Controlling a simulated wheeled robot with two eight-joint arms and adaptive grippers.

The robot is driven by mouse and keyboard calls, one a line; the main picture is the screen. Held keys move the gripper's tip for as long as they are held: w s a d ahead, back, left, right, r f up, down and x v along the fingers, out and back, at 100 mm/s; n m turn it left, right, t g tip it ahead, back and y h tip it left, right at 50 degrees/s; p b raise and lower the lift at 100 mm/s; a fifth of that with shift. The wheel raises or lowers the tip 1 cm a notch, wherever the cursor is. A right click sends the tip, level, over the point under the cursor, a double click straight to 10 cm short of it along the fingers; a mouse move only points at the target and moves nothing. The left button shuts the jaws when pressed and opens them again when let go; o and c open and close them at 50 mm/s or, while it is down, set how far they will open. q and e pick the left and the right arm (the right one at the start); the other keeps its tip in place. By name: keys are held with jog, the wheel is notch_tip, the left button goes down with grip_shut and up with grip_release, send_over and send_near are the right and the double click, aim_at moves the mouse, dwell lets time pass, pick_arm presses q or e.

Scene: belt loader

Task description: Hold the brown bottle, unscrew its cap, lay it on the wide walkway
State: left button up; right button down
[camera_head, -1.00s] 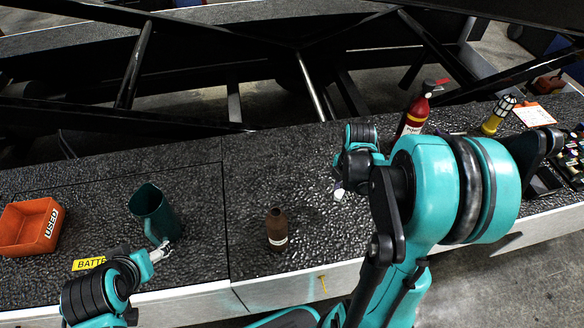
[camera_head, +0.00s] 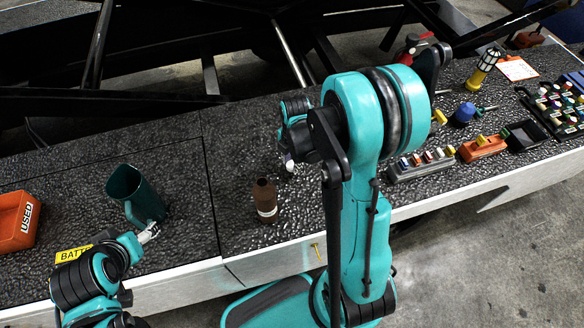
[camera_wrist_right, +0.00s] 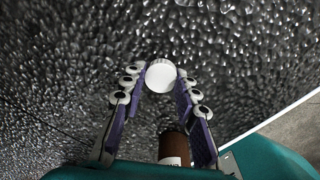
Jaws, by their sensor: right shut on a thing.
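The brown bottle (camera_head: 265,200) stands upright on the black textured walkway (camera_head: 240,155), with a pale band and no cap on its neck. It shows partly in the right wrist view (camera_wrist_right: 174,147), below the fingers. My right gripper (camera_head: 287,160) is behind and slightly right of the bottle, apart from it. In the wrist view its fingertips (camera_wrist_right: 160,80) are shut on the round white cap (camera_wrist_right: 161,74). I cannot tell whether the cap touches the walkway. My left gripper (camera_head: 149,232) is beside the dark green mug; its jaw opening is unclear.
An orange block (camera_head: 484,147), a grey rack (camera_head: 420,165) and a yellow lamp (camera_head: 484,68) are right. Black beams cross the back. The walkway's pale front edge (camera_head: 190,290) runs below.

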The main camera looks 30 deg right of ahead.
aim_at(292, 165)
jog(key=shift+f+b, duration=0.45)
jog(key=shift+f, duration=1)
jog(key=shift+f, duration=0.15)
jog(key=c, duration=1.2)
grip_release()
jog(key=shift+o, duration=0.2)
